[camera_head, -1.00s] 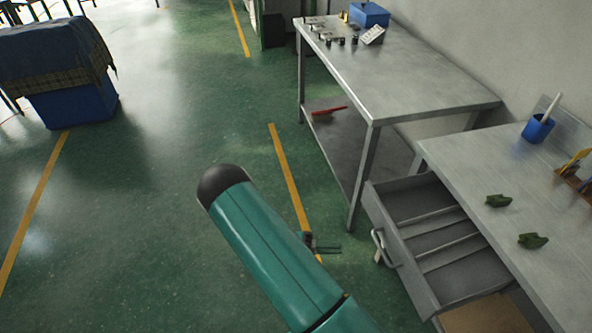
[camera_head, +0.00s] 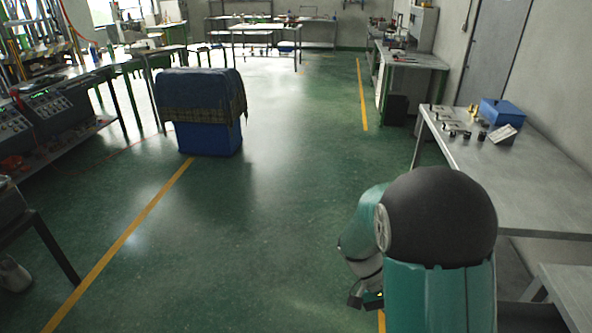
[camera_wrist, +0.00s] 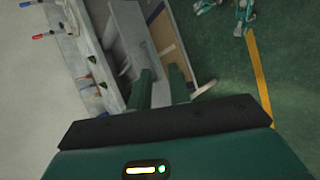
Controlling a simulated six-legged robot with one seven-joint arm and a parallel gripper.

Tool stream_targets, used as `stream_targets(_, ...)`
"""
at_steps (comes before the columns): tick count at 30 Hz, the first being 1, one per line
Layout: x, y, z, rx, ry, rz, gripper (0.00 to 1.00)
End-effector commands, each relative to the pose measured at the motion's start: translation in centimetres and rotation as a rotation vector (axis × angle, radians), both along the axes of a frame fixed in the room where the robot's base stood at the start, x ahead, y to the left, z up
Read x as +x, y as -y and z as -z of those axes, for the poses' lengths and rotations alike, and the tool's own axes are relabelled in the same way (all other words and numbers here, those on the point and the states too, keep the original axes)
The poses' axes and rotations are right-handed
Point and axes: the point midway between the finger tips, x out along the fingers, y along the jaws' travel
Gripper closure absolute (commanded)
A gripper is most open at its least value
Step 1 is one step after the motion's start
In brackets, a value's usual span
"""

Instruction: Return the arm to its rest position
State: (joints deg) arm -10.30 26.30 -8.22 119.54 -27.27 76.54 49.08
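My arm is folded in the head view, its teal links and dark rounded joint filling the lower right. My gripper (camera_head: 366,299) is small and partly hidden at the lower edge of the arm, low over the floor. In the wrist view two green fingers of my gripper (camera_wrist: 161,72) stand apart with a gap between them. Nothing shows held between them.
A metal table (camera_head: 545,185) with a blue box (camera_head: 503,113) and small parts stands at the right. A blue covered stand (camera_head: 209,139) is left of centre. Green floor (camera_head: 270,235) between them is clear.

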Motion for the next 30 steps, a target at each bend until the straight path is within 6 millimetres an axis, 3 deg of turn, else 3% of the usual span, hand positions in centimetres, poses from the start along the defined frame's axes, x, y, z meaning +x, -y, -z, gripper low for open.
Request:
stream_targets(1, -0.2, -0.4, -1.4, 0.054, 0.041, -0.01, 0.81)
stream_targets(15, -2.7, -4.2, -11.2, 0.454, 0.408, -0.228, 0.81)
stream_targets(30, -7.0, -7.6, -19.7, 0.615, 0.843, -0.607, 0.81)
